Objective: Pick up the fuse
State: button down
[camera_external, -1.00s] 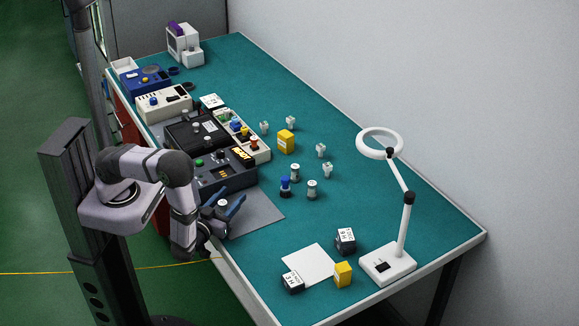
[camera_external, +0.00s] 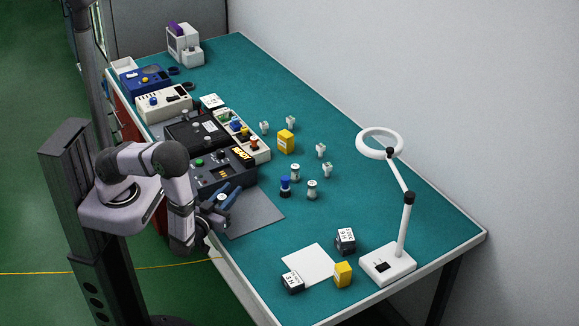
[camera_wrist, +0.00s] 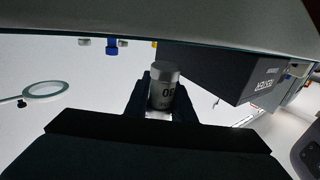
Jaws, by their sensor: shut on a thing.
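A grey cylindrical fuse (camera_wrist: 164,88) with a silver cap and dark printed marks stands between my fingers in the wrist view. My gripper (camera_wrist: 161,100) is shut on it, one dark finger on each side. In the external view my gripper (camera_external: 223,202), with blue fingers, is over the left edge of the dark grey mat, in front of the black-topped equipment. The fuse is small there and partly hidden by the fingers. I cannot tell its exact height above the mat.
A dark grey mat (camera_external: 258,215) lies beside the black control unit (camera_external: 226,178). Similar cylinders (camera_external: 312,189) and a blue-capped one (camera_external: 285,186) stand to the right. A white lamp (camera_external: 388,265), yellow block (camera_external: 342,274) and white sheet (camera_external: 309,264) are at the front right. Bare table lies between.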

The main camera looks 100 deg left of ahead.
notch_tip(320, 180, up, 8)
jog(key=shift+f, duration=0.15)
dwell(0.3)
